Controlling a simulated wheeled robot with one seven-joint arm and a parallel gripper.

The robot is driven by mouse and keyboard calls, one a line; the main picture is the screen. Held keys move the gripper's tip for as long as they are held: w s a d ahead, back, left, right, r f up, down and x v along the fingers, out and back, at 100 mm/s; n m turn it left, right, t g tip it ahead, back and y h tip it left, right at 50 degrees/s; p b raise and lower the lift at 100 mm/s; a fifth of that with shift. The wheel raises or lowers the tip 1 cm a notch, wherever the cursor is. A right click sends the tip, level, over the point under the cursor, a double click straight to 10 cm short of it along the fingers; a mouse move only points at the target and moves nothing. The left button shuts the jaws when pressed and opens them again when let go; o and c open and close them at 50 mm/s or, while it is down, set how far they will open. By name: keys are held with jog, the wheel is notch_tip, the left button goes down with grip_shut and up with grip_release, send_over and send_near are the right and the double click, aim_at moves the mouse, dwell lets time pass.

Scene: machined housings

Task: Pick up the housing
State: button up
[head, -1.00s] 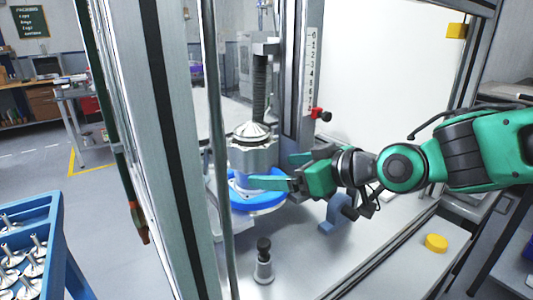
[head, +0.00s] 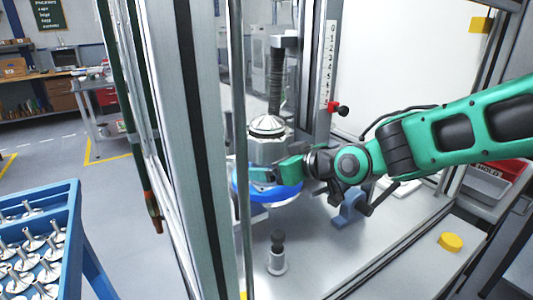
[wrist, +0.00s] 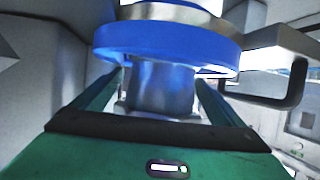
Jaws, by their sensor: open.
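The housing (head: 268,150) is a silvery machined part with a stepped, conical top. It stands by a blue ring (head: 284,200) beneath a vertical threaded spindle in the head view. My gripper (head: 262,173) is open at the housing's lower part, close to the ring. In the wrist view, the green fingers lie either side of a shiny metal cylinder (wrist: 160,88), which adjoins the blue ring (wrist: 165,42). I cannot tell whether either finger touches it. The far finger is hidden in the head view.
A metal frame post (head: 183,150) and thin rod stand left of the work area. A small black-knobbed post (head: 277,255) and a blue bracket (head: 348,205) stand nearby. A blue rack (head: 62,195) of metal parts stands lower left.

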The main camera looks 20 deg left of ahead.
jog(key=c, duration=2.2)
jog(key=shift+o, duration=0.2)
jog(key=shift+a+r, duration=0.1)
jog(key=shift+r, duration=0.1)
jog(key=shift+r, duration=0.1)
